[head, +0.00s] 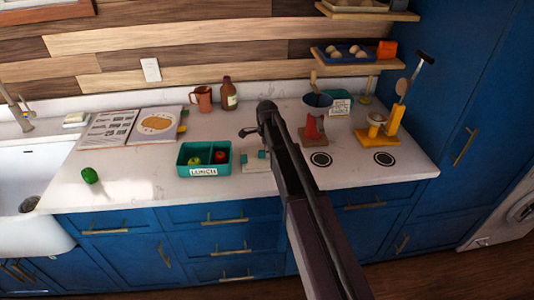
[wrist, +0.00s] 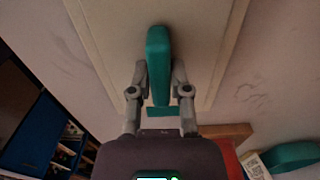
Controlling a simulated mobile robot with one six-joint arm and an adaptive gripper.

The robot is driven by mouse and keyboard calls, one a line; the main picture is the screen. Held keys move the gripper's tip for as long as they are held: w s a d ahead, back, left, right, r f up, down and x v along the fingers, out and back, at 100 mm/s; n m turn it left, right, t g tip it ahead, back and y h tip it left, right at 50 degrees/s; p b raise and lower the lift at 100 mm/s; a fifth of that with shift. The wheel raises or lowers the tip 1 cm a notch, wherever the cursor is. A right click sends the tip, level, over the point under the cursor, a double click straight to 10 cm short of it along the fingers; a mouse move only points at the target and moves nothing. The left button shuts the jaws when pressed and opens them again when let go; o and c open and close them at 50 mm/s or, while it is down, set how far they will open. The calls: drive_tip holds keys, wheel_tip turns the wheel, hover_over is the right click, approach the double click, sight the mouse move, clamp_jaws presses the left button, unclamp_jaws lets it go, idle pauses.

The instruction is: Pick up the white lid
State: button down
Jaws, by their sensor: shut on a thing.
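The white lid (head: 256,167) shows in the head view as a pale panel with teal parts, right of the teal lunch box (head: 203,172). My arm hides part of it. In the wrist view the lid (wrist: 207,45) is a broad cream panel with a raised edge and an upright teal grip (wrist: 158,65) in its middle. My gripper (wrist: 159,75) has one finger on each side of the teal grip and is shut on it. I cannot tell whether the lid touches the counter or is just above it.
The lunch box holds a red and a green item. A green pepper (head: 90,175) and an open book (head: 131,126) are at left. A jug (head: 202,98) and a bottle (head: 229,94) stand behind. A red cone-like object (head: 312,129) and a yellow stand (head: 380,134) are at right.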

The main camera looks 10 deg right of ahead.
drive_tip(key=shift+r+p, duration=1.4)
drive_tip(key=shift+r, duration=0.1)
drive_tip(key=s, duration=0.5)
drive_tip(key=s+r+p, duration=0.1)
drive_tip(key=s, duration=0.4)
drive_tip(key=s+r, duration=0.1)
drive_tip(key=s, duration=0.5)
drive_tip(key=shift+d+p, duration=0.3)
drive_tip(key=shift+p, duration=0.1)
drive_tip(key=shift+d, duration=0.1)
